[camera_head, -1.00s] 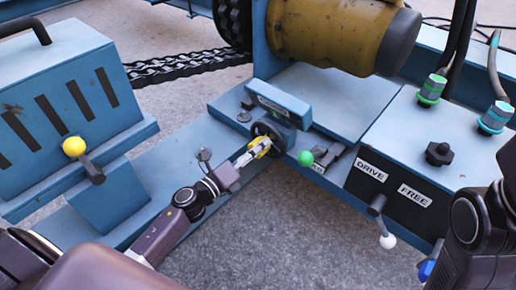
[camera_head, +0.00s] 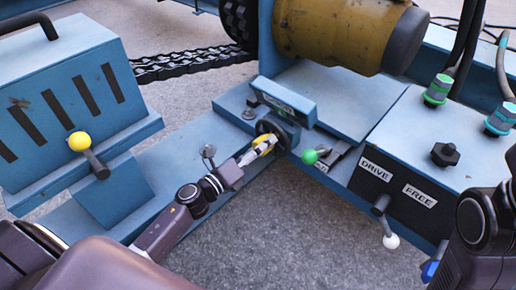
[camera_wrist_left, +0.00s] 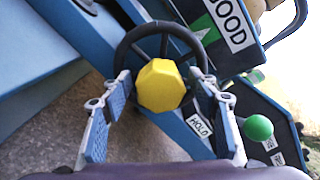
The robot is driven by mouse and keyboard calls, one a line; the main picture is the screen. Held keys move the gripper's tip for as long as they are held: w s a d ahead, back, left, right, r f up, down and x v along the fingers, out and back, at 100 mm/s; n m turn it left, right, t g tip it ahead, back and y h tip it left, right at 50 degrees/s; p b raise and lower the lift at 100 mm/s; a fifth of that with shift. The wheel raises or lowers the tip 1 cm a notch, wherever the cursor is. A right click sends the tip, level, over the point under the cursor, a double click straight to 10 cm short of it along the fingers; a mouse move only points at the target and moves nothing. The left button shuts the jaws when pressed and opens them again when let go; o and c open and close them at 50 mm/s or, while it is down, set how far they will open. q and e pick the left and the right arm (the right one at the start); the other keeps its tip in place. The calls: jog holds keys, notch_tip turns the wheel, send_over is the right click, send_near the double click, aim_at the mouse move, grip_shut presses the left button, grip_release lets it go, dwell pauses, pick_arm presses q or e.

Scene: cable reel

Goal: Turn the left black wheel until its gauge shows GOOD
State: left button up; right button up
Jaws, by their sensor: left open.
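The left black wheel (camera_head: 286,132) stands on the blue frame below a small blue gauge box (camera_head: 283,101). In the left wrist view the wheel (camera_wrist_left: 128,48) has dark spokes and a yellow faceted piece (camera_wrist_left: 161,86) in front of its centre. My left gripper (camera_head: 263,146) is at the wheel. In the wrist view its open fingers (camera_wrist_left: 164,100) stand either side of the yellow piece, with gaps to it. The gauge label (camera_wrist_left: 229,24) is cut by the top edge; "OOD" is readable. My right gripper is not in view.
A green ball knob (camera_head: 310,157) is close right of the wheel, by a HOLD label (camera_wrist_left: 199,123). A yellow ball lever (camera_head: 80,142) stands at left. A white-tipped lever (camera_head: 390,240) hangs below the DRIVE and FREE labels. My right arm (camera_head: 482,225) is at right.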

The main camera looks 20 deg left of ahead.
pick_arm(q)
jog(key=v, duration=1.2)
dwell(0.9)
